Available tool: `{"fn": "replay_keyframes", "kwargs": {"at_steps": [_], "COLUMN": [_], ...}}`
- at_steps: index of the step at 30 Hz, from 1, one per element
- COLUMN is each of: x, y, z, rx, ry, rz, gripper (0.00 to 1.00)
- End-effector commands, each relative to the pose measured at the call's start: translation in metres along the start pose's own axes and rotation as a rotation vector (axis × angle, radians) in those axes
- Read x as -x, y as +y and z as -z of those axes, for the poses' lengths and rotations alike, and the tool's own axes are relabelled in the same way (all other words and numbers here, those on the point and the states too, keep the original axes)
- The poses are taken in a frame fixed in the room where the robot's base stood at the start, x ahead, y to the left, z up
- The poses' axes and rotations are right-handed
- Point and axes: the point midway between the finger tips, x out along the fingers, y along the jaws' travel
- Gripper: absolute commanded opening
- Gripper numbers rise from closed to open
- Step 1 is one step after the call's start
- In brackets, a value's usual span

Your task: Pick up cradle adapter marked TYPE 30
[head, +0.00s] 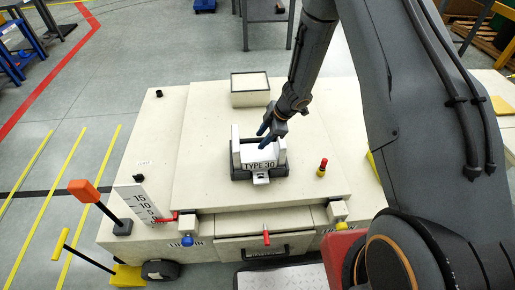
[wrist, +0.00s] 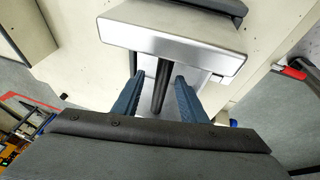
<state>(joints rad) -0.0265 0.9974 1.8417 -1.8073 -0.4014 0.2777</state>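The cradle adapter (head: 262,157) marked TYPE 30 is a pale block between upright ends, in a dark base on top of the cream carrier (head: 205,185). My gripper (head: 264,138) is just above it in the head view, pointing down. In the wrist view my gripper (wrist: 157,77) has two blue fingers apart, with a dark round post (wrist: 160,88) between them. Gaps show on both sides of the post. A silver plate (wrist: 170,42) lies just beyond the fingertips; it appears to belong to the adapter. Part of the adapter's back is hidden by my gripper.
An open cream box (head: 250,98) stands behind the adapter. An orange-headed lever (head: 84,190) and a numbered scale (head: 143,203) are at the left. The carrier top left of the adapter is clear.

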Motion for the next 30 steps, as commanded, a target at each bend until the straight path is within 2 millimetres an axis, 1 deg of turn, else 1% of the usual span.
{"fn": "replay_keyframes", "kwargs": {"at_steps": [12,16,22,23,24,29,30], "x": [-0.049,-0.055,-0.055,-0.055,-0.055,-0.055,-0.055], "y": [-0.002,-0.003,-0.002,-0.002,-0.002,-0.002,-0.002], "z": [0.001,0.001,0.001,0.001,0.001,0.001,0.001], "rx": [-0.002,-0.002,-0.002,-0.002,-0.002,-0.002,-0.002], "ry": [-0.001,-0.001,-0.001,-0.001,-0.001,-0.001,-0.001], "rz": [-0.001,-0.001,-0.002,-0.002,-0.002,-0.002,-0.002], "gripper": [0.39,0.39,0.39,0.35,0.29,0.02,0.0]}}
